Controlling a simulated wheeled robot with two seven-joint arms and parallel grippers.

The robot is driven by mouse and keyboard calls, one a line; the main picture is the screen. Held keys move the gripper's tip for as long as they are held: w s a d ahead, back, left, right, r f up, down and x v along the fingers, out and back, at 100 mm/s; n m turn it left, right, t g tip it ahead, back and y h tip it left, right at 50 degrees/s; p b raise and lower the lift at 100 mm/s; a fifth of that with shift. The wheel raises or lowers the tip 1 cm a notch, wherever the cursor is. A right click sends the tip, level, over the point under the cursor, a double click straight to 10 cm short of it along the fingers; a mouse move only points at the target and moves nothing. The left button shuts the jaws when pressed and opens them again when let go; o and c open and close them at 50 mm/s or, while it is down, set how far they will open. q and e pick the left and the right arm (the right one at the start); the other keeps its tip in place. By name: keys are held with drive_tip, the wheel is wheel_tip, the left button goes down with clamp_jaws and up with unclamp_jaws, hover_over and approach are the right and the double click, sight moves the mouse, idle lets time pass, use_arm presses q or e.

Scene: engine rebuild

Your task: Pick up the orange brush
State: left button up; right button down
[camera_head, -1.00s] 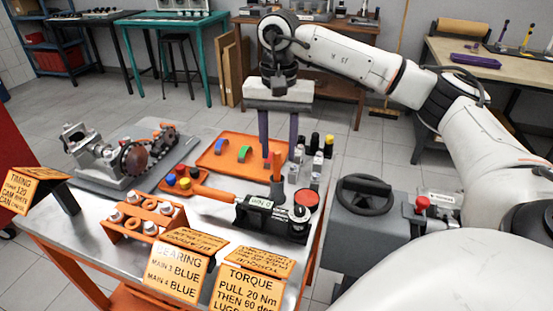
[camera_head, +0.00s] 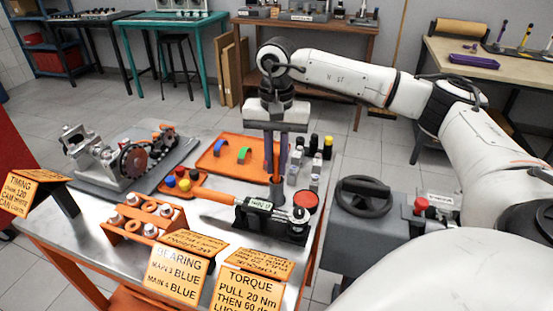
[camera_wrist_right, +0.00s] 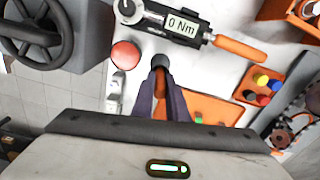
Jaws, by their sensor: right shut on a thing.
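The orange brush (camera_head: 277,178) stands upright on the metal table, beside the torque wrench, with its lower end dark. My right gripper (camera_head: 275,170) comes down from above, and its purple fingers are shut on the brush. In the right wrist view the orange handle (camera_wrist_right: 160,88) shows between the two fingers (camera_wrist_right: 161,78), with a dark round part at their tips. The fingers hide much of the handle. My left gripper is not in view.
The torque wrench (camera_head: 262,207) with its orange handle lies close in front, next to a red round cap (camera_head: 305,200). An orange tray (camera_head: 212,168) lies to the left behind. Small bottles (camera_head: 314,146) stand close on the right. Folded signs (camera_head: 180,272) line the front edge.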

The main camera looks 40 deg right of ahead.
drive_tip(key=shift+r, duration=0.15)
wheel_tip(320, 180, up, 10)
drive_tip(key=shift+f, duration=0.1)
idle(0.6)
